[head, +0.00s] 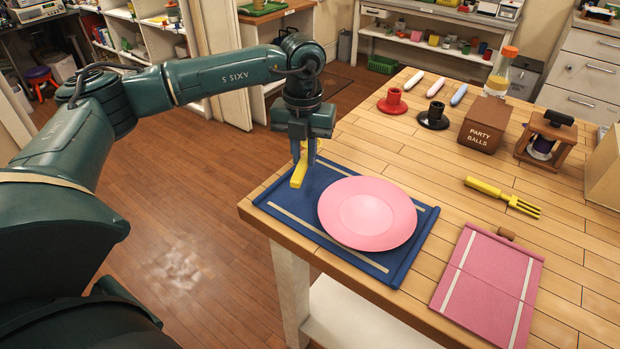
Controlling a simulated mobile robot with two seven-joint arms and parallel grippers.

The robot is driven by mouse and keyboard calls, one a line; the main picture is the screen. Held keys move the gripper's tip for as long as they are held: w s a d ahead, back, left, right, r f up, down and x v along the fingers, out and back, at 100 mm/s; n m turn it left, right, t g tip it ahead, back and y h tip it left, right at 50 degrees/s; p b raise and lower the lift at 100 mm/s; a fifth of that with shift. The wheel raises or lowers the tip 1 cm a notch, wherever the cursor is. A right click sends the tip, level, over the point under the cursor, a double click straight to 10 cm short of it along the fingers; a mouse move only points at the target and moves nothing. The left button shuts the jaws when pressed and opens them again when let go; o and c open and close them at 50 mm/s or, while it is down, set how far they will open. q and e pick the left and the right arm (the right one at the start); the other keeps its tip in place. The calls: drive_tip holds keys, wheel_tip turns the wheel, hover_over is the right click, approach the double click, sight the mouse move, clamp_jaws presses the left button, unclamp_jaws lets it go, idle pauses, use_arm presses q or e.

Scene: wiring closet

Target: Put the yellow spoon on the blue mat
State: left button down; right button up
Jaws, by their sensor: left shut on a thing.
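My left gripper (304,152) is shut on the yellow spoon (298,174) over the left back corner of the blue mat (400,268). The spoon's thick handle points down and toward the front; its bowl cannot be made out. I cannot tell whether the spoon touches the mat. The blue mat has pale stripes and lies at the table's left front corner. A pink plate (367,212) covers much of its middle and right. My right gripper is not in view.
A yellow fork (503,197) and a pink mat (490,285) lie to the right. Behind stand red (392,101) and black (433,116) holders, a brown box (485,124), a bottle (500,72) and a wooden stand (545,140). Bare tabletop lies behind the plate.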

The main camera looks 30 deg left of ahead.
sight(304, 186)
use_arm(q)
drive_tip(key=shift+f, duration=2.9)
drive_tip(key=shift+f, duration=0.2)
drive_tip(key=c, duration=1.3)
unclamp_jaws()
drive_tip(key=shift+r, duration=0.1)
drive_tip(key=shift+c, duration=0.2)
wheel_tip(304, 186, up, 12)
drive_tip(key=shift+r, duration=0.15)
